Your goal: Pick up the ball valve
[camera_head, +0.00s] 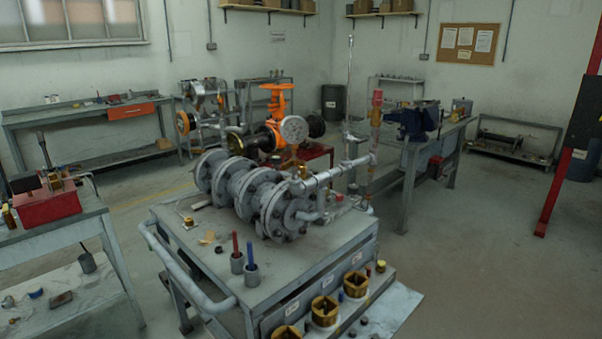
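No part stands out clearly as the ball valve, and I cannot tell which one it is. A large grey flanged valve and pipe assembly (245,190) lies across the metal cart (290,268) in front of me. Thinner grey piping (335,174) runs from its right end. Small brass-coloured parts lie on the cart top, including one piece (188,221) near its left side. Several square brass-coloured fittings (325,310) sit along the cart's front. Neither of my grippers is in view.
Two grey holders with a red and a blue tool (251,273) stand at the cart's front left corner. A red box (48,203) sits on the left bench. An orange valve (277,100) stands behind. Floor right of the cart (480,250) is clear.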

